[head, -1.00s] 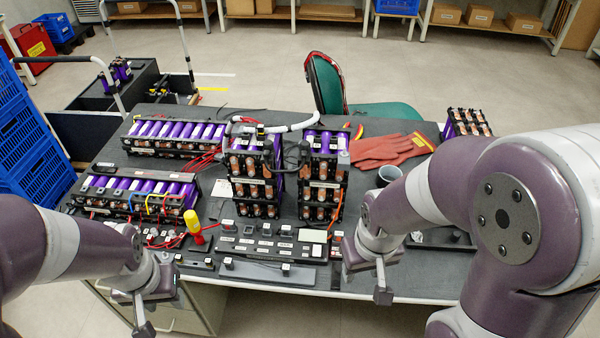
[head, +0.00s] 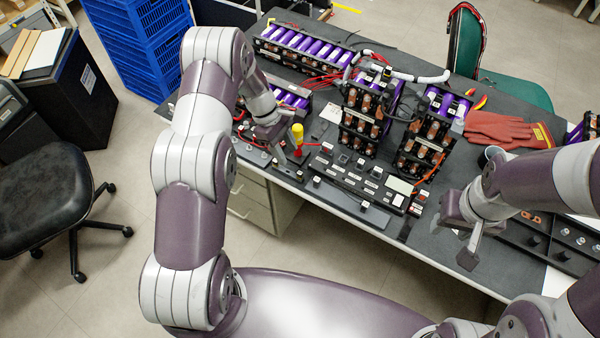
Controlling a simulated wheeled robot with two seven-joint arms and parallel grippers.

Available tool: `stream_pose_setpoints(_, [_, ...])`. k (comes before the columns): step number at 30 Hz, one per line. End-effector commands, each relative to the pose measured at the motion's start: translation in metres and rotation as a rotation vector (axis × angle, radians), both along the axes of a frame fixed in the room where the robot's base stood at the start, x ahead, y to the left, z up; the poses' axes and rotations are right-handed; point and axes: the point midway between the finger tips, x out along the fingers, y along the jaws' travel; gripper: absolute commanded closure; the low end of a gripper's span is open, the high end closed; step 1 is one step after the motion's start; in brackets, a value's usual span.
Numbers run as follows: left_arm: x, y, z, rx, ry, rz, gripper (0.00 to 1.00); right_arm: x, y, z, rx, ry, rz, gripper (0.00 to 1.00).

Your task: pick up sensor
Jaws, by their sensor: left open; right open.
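I cannot tell which small part is the sensor. Several small labelled parts sit on a dark tray (head: 350,205) along the table's front edge. My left gripper (head: 281,150) is open, pointing down over the front left of the table, just left of a yellow-handled tool (head: 297,133). My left arm hides part of the battery module behind it. My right gripper (head: 470,250) is open and empty, above the front right of the table, right of the tray.
Battery modules with purple cells (head: 305,45) and copper busbars stand across the dark table (head: 440,222). Red gloves (head: 505,130) lie at the right. A green chair (head: 515,92) is behind, a black chair (head: 45,185) at left.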

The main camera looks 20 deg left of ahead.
Motion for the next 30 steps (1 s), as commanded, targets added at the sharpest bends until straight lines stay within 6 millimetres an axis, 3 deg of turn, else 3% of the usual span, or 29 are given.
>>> stream_pose_setpoints(3, [-0.003, -0.01, -0.022, 0.001, 0.002, -0.003, 0.55, 0.0, 0.0, 0.007, 0.0, 0.0, 0.0, 0.55])
stream_pose_setpoints(15, [-0.002, -0.034, -0.078, 0.003, -0.001, -0.006, 0.55, 0.0, 0.0, 0.026, 0.0, 0.0, 0.0, 0.55])
stream_pose_setpoints(23, [-0.002, -0.036, -0.086, 0.003, -0.004, -0.006, 0.55, 0.0, 0.0, 0.025, 0.0, 0.0, 0.0, 0.55])
stream_pose_setpoints(26, [-0.002, -0.036, -0.085, 0.003, -0.004, -0.006, 0.81, 0.0, 0.0, 0.025, 0.0, 0.0, 0.0, 0.55])
stream_pose_setpoints(27, [-0.002, -0.036, -0.085, 0.003, -0.004, -0.006, 0.94, 0.0, 0.0, 0.025, 0.0, 0.0, 0.0, 0.55])
stream_pose_setpoints(28, [-0.002, -0.036, -0.085, 0.003, -0.004, -0.006, 1.0, 0.0, 0.0, 0.025, 0.0, 0.0, 0.0, 0.55])
stream_pose_setpoints(30, [-0.002, -0.036, -0.085, 0.003, -0.004, -0.006, 1.0, 0.0, 0.0, 0.025, 0.0, 0.0, 0.0, 0.55])
